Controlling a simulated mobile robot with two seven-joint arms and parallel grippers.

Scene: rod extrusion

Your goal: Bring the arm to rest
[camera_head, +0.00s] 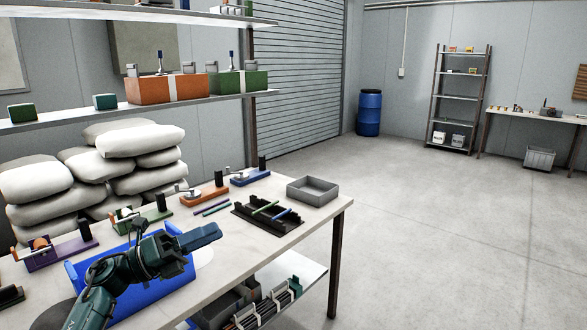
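My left arm comes in from the lower left, and its dark teal gripper (205,234) is above the workbench (318,222), over the right end of a blue tray (128,258). I cannot tell from this angle whether its fingers are open or shut; no held object shows. My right gripper is not in view. A black rack (281,227) with a green rod (265,208) and a blue rod (281,214) lies to the right of my gripper, apart from it.
Orange (205,194) and blue (250,177) fixtures line the bench's back edge, with green and purple ones further left. A grey bin (313,190) sits at the far right corner. White sacks (140,140) and a shelf (140,112) stand behind. The floor at right is clear.

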